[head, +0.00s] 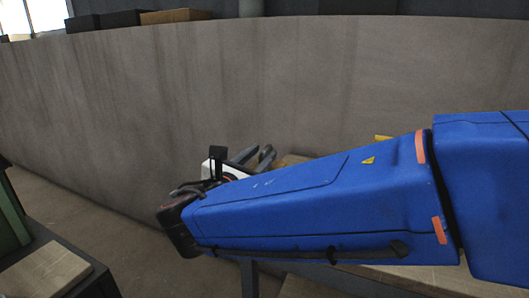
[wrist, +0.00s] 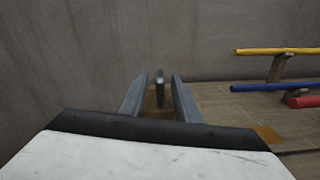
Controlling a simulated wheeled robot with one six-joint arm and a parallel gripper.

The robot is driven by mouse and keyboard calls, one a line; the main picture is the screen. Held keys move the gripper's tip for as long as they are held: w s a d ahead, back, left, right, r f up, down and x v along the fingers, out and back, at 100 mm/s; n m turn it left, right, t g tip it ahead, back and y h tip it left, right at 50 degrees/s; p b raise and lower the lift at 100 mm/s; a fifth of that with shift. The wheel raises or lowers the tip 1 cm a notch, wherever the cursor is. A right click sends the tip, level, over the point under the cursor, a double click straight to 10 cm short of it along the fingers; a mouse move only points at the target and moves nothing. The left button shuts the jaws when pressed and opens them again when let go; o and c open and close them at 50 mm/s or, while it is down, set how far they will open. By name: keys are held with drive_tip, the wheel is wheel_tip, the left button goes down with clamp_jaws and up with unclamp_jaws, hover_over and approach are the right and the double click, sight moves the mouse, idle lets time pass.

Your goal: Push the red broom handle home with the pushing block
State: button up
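The red broom handle (wrist: 305,101) shows only as a short end at the right edge of the wrist view; the rest is cut off. My gripper (wrist: 160,76) has its two grey fingers apart, well to the left of the handles. A small grey upright piece (wrist: 160,92) shows between the fingers; I cannot tell whether it is the pushing block, and no grip on it shows. In the head view my gripper (head: 255,156) shows past my blue arm, which hides much of the table.
A grey wall (head: 270,80) stands behind. A dark bench with a wooden top (head: 45,272) is at lower left.

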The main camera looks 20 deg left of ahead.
drive_tip(key=shift+w+d, duration=0.1)
drive_tip(key=shift+w, duration=1.2)
clamp_jaws()
drive_tip(key=shift+d, duration=0.1)
